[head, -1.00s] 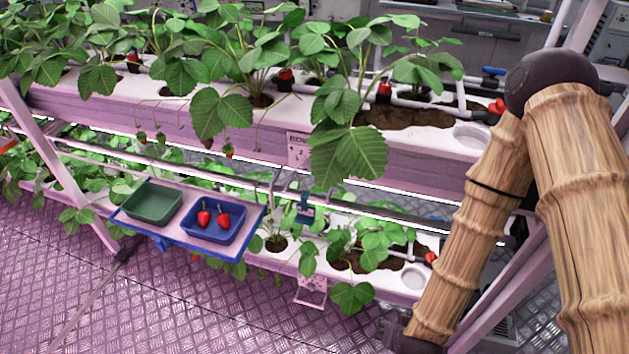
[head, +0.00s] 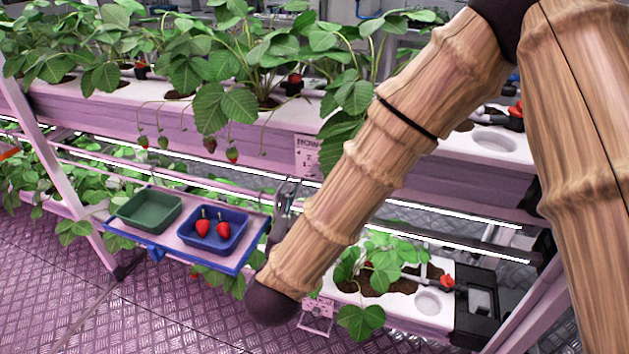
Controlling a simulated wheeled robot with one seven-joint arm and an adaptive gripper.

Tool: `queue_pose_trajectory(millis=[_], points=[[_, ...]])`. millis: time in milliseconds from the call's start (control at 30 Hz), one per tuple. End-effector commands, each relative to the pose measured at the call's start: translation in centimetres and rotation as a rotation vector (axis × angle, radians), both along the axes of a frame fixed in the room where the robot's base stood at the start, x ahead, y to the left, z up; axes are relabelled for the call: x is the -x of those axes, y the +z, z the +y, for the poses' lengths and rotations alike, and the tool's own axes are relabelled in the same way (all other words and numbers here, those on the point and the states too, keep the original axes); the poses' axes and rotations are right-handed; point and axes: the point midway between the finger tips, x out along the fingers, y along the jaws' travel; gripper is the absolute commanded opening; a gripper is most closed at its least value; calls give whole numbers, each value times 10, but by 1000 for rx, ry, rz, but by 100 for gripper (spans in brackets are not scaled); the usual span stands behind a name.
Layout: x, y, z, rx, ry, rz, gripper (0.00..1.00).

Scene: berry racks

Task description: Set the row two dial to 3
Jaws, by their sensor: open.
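The upper planter row (head: 240,133) runs across the view, with a small printed sign (head: 308,155) on its front whose text is too small to read surely. At its right end, a red-and-black fitting (head: 515,112) sits on the pipework, partly behind my arm. Several small red-topped black fittings stand among the plants, one near the middle (head: 295,82). I cannot make out a dial or its setting. My wooden-looking arm crosses the right half and hides part of both planter rows. My gripper does not show.
A tray shelf (head: 178,222) with blue edges holds an empty green tub (head: 120,224) and a blue tub (head: 189,248) with two strawberries (head: 212,228). My arm is close to its right edge. The lower planter (head: 437,318) is at lower right. The floor (head: 50,270) at left is open.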

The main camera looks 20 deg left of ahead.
Motion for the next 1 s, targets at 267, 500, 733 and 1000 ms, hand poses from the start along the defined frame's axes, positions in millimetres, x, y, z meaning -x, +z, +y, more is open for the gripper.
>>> queue_pose_trajectory(millis=[267,500,733,1000], points=[[-47,0,3,0,-2,1,46],[-74,-1,6,-1,0,2,46],[-83,-1,7,1,1,2,46],[-83,-1,7,1,1,2,38]])
